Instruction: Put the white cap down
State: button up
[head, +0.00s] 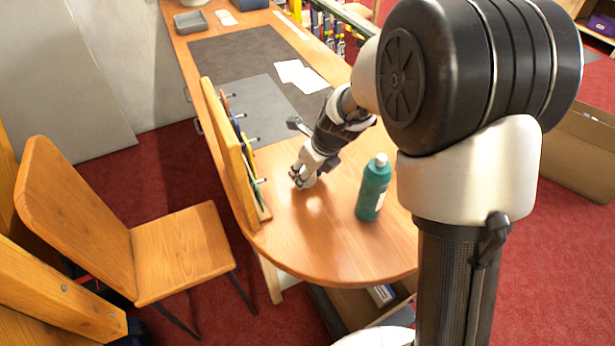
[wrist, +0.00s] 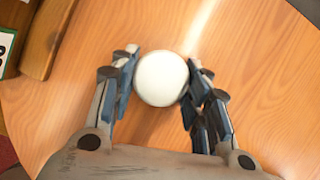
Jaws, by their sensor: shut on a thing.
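The white cap (wrist: 161,79) is round and sits between the two fingers of my gripper (wrist: 160,85) in the wrist view, with a finger pad against each side. In the head view my gripper (head: 305,180) is low over the wooden bench (head: 300,235), near its rounded end. The cap is mostly hidden by the fingers there. I cannot tell whether the cap touches the bench top.
A green bottle (head: 373,188) with a white top stands right of my gripper. A wooden rack (head: 229,150) with tools stands to the left. White papers (head: 301,75) lie on a dark mat further back. The bench's rounded front end is clear.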

jog(key=shift+f, duration=0.25)
jog(key=o, duration=0.7)
jog(key=s+d+r+n+p, duration=0.2)
jog(key=s+r+n+p, duration=0.15)
jog(key=r, duration=0.45)
jog(key=s+d+r+n+p, duration=0.2)
jog(key=s+r, duration=0.3)
jog(key=r, duration=0.3)
jog(key=shift+s+d+r+n+t+h, duration=0.35)
jog(key=shift+s+d+r+n, duration=0.75)
jog(key=shift+s+n, duration=2.55)
jog(key=shift+s+d+r+n+t+h, duration=0.1)
jog(key=shift+s+d+r+n+h, duration=0.75)
jog(key=shift+s+n, duration=2.85)
jog(key=shift+s+d+r+n+t+h, duration=0.2)
jog(key=shift+s+d+r+n, duration=1.15)
jog(key=shift+s+n, duration=2.3)
